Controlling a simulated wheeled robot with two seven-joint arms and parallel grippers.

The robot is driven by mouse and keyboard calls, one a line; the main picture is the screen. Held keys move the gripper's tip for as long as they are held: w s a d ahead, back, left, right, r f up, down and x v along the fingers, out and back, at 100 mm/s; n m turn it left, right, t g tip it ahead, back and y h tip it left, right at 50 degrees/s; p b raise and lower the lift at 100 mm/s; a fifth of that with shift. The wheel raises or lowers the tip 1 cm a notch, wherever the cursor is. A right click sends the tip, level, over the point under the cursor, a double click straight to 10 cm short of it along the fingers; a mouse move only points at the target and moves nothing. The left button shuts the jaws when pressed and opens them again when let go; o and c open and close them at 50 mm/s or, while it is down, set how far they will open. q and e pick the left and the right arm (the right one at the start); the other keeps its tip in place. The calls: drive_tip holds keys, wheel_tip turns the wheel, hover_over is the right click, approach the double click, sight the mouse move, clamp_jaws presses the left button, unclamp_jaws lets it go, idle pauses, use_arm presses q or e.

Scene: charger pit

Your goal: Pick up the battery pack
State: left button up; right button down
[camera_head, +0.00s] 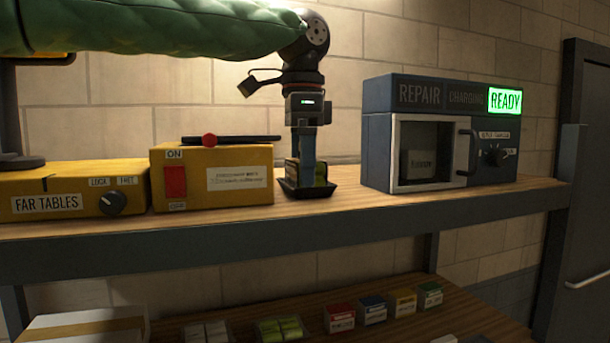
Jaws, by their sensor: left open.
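My left gripper (306,172) points straight down over a small black tray (308,193) on the upper shelf. Its fingers are seen edge-on, are open, and reach down into the tray. A yellow-green and dark pack (320,173), which looks like the battery pack, stands in the tray at the fingers. The near finger hides the middle of it, and I cannot tell whether the fingers touch it. My left arm in its green padded sleeve comes in from the upper left. My right gripper is not in view.
A yellow box with a red ON/OFF switch (175,182) stands left of the tray, with a FAR TABLES box (72,192) further left. A dark repair/charging unit (441,135) showing READY stands at right. Several small boxes lie on the lower shelf (390,337).

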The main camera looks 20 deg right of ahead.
use_arm(q)
drive_tip(key=shift+c, duration=0.2)
drive_tip(key=shift+s, duration=0.1)
drive_tip(key=c, duration=1.1)
drive_tip(key=shift+c, duration=1)
drive_tip(key=shift+r, duration=0.15)
